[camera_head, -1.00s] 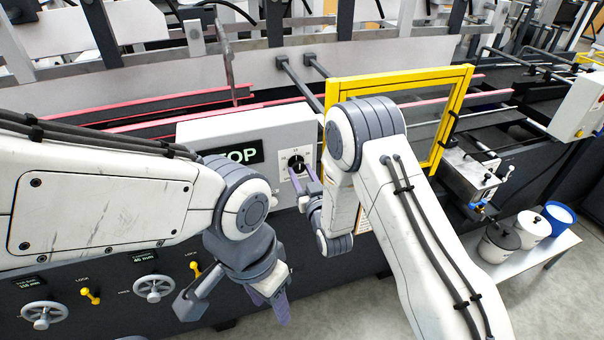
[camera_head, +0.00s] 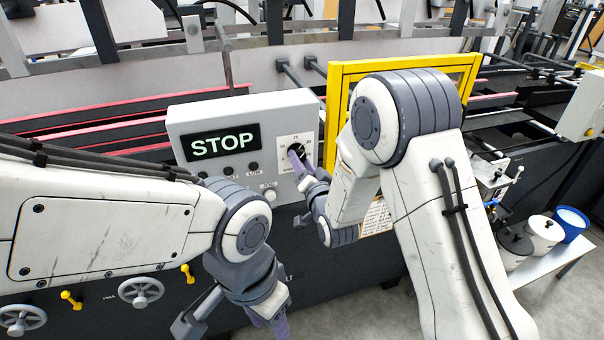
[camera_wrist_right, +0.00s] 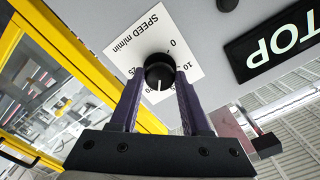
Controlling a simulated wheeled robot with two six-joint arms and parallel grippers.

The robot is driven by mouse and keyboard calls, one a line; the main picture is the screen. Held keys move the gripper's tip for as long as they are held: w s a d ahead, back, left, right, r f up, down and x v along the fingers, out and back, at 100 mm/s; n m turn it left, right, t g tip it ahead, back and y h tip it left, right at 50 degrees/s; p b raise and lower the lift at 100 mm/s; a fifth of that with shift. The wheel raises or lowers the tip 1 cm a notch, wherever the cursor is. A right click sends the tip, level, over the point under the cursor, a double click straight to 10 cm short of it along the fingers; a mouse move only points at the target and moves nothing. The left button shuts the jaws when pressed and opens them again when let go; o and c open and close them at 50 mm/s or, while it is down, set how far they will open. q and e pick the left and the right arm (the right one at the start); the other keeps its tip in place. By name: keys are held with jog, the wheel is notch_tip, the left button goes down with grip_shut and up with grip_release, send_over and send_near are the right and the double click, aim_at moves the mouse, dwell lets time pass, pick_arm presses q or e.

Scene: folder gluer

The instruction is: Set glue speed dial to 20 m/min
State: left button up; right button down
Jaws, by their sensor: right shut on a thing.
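The glue speed dial (camera_head: 298,151) is a black round knob on a white scale plate, at the right of the grey control panel. In the right wrist view the knob (camera_wrist_right: 160,72) sits between the purple fingers of my right gripper (camera_wrist_right: 160,84), which is shut on it. The white mark on the knob points down in that upside-down view, toward the gripper. The 0 and 10 labels show; fingers partly cover other numbers. In the head view my right gripper (camera_head: 303,164) reaches the dial. My left gripper (camera_head: 268,322) hangs low, its fingertips cut off by the bottom edge.
The panel has a STOP display (camera_head: 224,142) and several buttons below it. A yellow frame (camera_head: 405,68) stands right of the panel, close behind my right arm. Handwheels (camera_head: 141,291) and yellow levers lie low at left. Glue pots (camera_head: 545,232) stand at far right.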

pick_arm(q)
jog(key=shift+f+b, duration=1.8)
jog(key=shift+f, duration=0.45)
pick_arm(e)
jog(key=shift+m, duration=1.9)
jog(key=shift+r, duration=0.1)
jog(key=shift+c, duration=1.8)
grip_release()
